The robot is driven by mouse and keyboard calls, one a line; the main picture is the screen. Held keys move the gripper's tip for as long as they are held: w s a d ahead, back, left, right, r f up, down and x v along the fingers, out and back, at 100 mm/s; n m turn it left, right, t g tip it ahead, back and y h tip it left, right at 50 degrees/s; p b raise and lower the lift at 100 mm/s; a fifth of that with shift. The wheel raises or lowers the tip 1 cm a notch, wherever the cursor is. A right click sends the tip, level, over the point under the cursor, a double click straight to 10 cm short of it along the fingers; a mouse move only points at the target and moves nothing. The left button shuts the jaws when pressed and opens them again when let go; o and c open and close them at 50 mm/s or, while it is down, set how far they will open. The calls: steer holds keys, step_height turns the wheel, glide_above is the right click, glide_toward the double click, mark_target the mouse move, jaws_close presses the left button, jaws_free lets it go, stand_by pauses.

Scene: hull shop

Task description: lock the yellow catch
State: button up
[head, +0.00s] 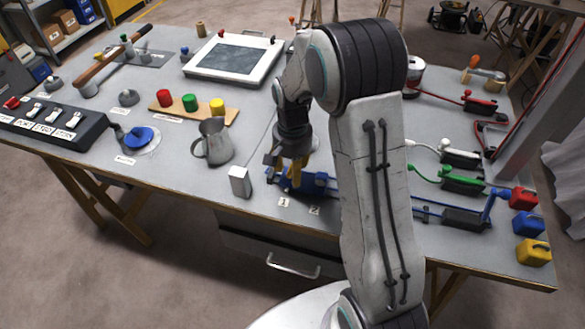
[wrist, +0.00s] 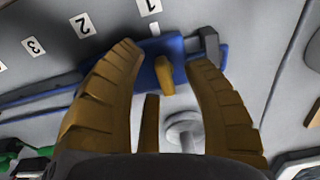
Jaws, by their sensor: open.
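In the wrist view, a small ochre-yellow lever (wrist: 165,76), which looks like the yellow catch, stands on a blue block (wrist: 150,58). My gripper (wrist: 164,56) is open, with one ridged brown finger on each side of the lever. I cannot tell whether either finger touches it. In the head view, my gripper (head: 291,178) is low over the blue block (head: 316,183) near the bench's front edge; the lever cannot be made out there. Whether the lever is locked cannot be told.
A white upright block (head: 240,182) and a metal jug (head: 215,143) stand left of my gripper. Number labels (head: 284,202) lie in front of the blue block. Red (head: 523,198), blue (head: 529,223) and yellow (head: 534,252) blocks stand at the right edge.

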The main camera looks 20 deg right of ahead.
mark_target(291, 166)
step_height(291, 166, up, 12)
stand_by(0.8)
stand_by(0.5)
steer(key=s+f+n, duration=0.4)
steer(key=s+n, duration=0.3)
steer(key=s, duration=0.2)
steer(key=s+r+t+p, duration=0.3)
steer(key=s+r, duration=0.7)
steer(key=s, duration=0.2)
steer(key=shift+s+a, duration=0.15)
steer(key=shift+s, duration=0.15)
